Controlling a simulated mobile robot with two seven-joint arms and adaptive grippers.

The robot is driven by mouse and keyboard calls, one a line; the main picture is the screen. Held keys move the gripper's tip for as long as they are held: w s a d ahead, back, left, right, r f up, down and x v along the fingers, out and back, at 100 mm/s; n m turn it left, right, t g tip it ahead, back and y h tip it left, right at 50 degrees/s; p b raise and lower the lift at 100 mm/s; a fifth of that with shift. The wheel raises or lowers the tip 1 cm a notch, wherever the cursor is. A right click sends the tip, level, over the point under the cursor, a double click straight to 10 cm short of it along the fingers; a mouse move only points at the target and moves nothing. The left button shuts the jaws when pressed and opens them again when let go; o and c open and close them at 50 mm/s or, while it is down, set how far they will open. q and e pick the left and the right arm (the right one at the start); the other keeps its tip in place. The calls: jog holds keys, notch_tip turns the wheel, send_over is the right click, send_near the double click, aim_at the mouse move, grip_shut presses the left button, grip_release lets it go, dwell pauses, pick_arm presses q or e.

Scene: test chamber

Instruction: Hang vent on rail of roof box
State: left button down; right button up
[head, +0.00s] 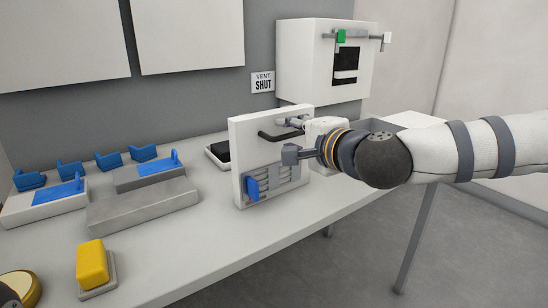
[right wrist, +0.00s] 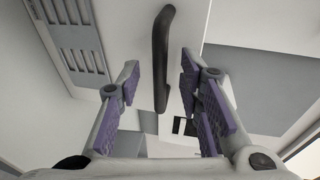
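The vent (head: 240,140) is a white upright panel on the table, with a black bar handle (head: 277,136), a grey slotted grille (head: 285,175) and a blue tab (head: 252,188). My right gripper (head: 291,138) is in front of the panel at handle height. In the right wrist view the gripper (right wrist: 162,88) is open, with the handle (right wrist: 161,55) between its purple-padded fingers and a gap on each side. The roof box (head: 290,60) is white, on the back wall, with a rail (head: 365,36) bearing a green piece (head: 341,36) and a dark opening (head: 346,66).
Blue holders (head: 110,160) and a grey block (head: 143,207) occupy the table's left. A yellow block (head: 92,264) sits on a small base near the front. A black item (head: 219,151) lies behind the vent. A sign (head: 262,82) reads "VENT SHUT". The front middle of the table (head: 190,250) is clear.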

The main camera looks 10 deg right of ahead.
jog(key=shift+w+a, duration=0.1)
jog(key=shift+w, duration=0.2)
grip_shut()
